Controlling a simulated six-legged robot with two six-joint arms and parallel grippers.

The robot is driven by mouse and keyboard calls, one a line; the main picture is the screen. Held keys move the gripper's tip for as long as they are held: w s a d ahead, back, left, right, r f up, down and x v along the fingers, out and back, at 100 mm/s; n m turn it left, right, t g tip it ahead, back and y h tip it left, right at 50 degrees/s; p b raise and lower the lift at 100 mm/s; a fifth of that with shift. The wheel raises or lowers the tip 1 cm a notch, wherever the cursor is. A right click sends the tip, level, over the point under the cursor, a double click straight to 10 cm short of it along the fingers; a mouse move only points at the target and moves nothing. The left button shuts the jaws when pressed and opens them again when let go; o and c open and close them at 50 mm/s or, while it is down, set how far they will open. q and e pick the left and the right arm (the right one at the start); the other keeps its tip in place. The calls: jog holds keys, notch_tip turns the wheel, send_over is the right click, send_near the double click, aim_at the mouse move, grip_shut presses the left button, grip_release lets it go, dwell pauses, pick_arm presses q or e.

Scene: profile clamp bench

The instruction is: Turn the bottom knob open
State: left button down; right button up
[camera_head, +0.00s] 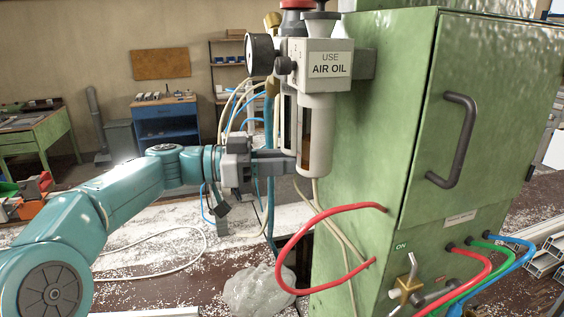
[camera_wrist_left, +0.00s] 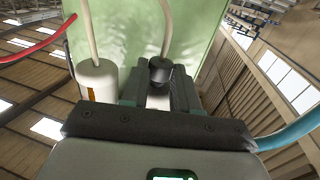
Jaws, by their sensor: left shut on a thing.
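The air unit (camera_head: 316,70) is mounted on the side of a green cabinet and carries a label reading "USE AIR OIL". A pale bowl (camera_head: 315,135) with a dark sight window hangs below it. My left gripper (camera_head: 285,162) reaches in level with the lower end of this bowl, and the bowl partly hides its fingertips. In the left wrist view, a small black knob (camera_wrist_left: 160,69) sits between the fingers of my left gripper (camera_wrist_left: 160,84), which is shut on it. The pale bowl (camera_wrist_left: 98,80) is just left of the fingers there. My right gripper is not in view.
The green cabinet (camera_head: 395,110) stands close on the right, with a dark handle (camera_head: 460,140). A red hose (camera_head: 283,255) loops out below my gripper. Pale and blue hoses hang behind it. A crumpled translucent bag (camera_head: 258,290) lies below.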

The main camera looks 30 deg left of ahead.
pick_arm(q)
jog(key=shift+w+a+f+m+g+h, duration=0.1)
jog(key=shift+w+m+g+h, duration=0.05)
jog(key=shift+m+g+h, duration=0.65)
jog(key=c, duration=0.8)
grip_release()
jog(key=shift+c, duration=0.2)
jog(key=v, duration=1.6)
jog(key=shift+r+b, duration=0.4)
jog(key=shift+b, duration=0.05)
jog(key=shift+a, duration=0.1)
